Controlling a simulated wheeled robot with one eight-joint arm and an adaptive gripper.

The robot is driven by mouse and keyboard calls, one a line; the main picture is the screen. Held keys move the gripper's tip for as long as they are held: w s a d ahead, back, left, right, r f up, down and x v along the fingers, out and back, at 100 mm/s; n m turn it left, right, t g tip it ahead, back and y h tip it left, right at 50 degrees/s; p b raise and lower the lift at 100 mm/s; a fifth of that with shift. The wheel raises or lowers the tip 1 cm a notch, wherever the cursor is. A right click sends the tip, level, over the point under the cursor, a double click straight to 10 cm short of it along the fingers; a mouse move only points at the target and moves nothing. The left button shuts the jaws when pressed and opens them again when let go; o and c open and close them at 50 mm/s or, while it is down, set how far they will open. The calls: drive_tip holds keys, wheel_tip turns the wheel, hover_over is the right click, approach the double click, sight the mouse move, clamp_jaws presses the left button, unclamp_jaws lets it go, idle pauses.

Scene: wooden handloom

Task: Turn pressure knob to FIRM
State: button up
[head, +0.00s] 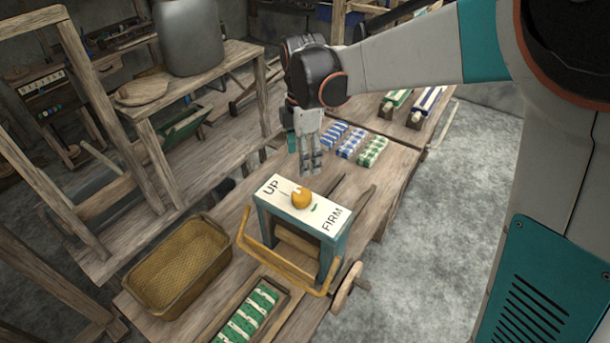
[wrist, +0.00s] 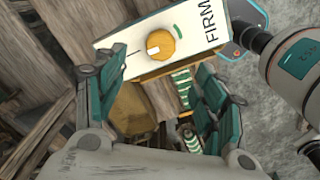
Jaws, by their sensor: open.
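The yellow pressure knob (head: 301,198) sits on a white panel (head: 283,192) on top of a teal-framed press (head: 263,222). The panel reads UP at its left end and FIRM at its right end, with a small green mark beside the knob on the FIRM side. In the wrist view the knob (wrist: 160,45) shows a white pointer mark on its face, directed away from FIRM. My gripper (head: 311,170) hangs above and behind the panel, apart from the knob. In the wrist view its teal fingers (wrist: 160,108) are spread with nothing between them.
A yellow U-shaped bar (head: 275,266) and a wooden hand wheel (head: 347,287) stick out from the press. A woven basket (head: 180,265) stands at left, and a tray of green-and-white cloth (head: 250,315) lies in front. Folded cloths (head: 351,142) lie behind my gripper.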

sight(303, 193)
wheel_tip(303, 193, down, 14)
drive_tip(key=shift+s+r+b, duration=0.15)
drive_tip(key=shift+b, duration=0.55)
drive_tip(key=c, duration=1.1)
